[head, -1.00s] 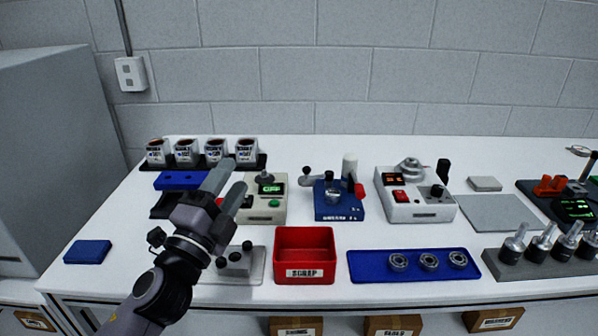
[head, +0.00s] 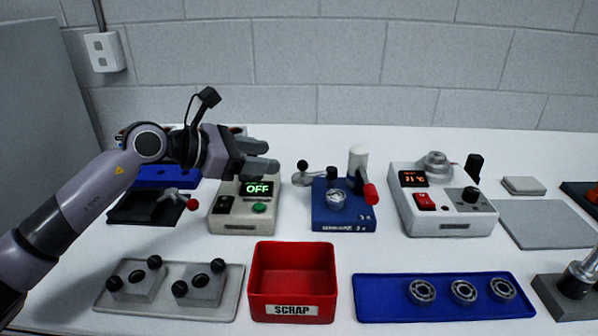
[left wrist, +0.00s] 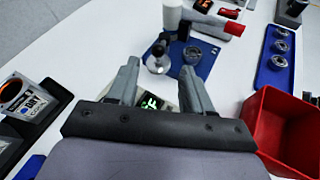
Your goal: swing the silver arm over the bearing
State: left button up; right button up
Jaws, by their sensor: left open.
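The blue fixture (head: 345,219) stands mid-table with a silver bearing (head: 336,197) seated on its top. The silver arm (head: 312,179), with a black ball knob, sticks out to the left of the fixture, away from the bearing. A white post and a red-tipped handle are at the fixture's right and back. My left gripper (head: 265,156) is open and empty, to the left of the silver arm, above the OFF box. In the left wrist view the silver arm (left wrist: 158,60) shows just beyond and between the open fingertips (left wrist: 160,70), with the blue fixture (left wrist: 203,68) behind it.
The beige OFF box (head: 235,222) is under my left gripper. A red scrap bin (head: 292,251) and a blue tray of bearings (head: 390,306) lie in front. A white heater-like box (head: 445,222) stands right.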

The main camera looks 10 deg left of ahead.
aim_at(298, 165)
pick_arm(q)
jog(key=shift+w+f, duration=0.4)
jog(key=shift+f, duration=0.35)
jog(key=shift+w+d, duration=0.3)
jog(key=shift+d, duration=0.25)
jog(key=shift+p+x, duration=0.3)
jog(key=shift+x, duration=2.6)
jog(key=shift+a+f, duration=0.1)
jog(key=shift+f, duration=0.05)
grip_shut()
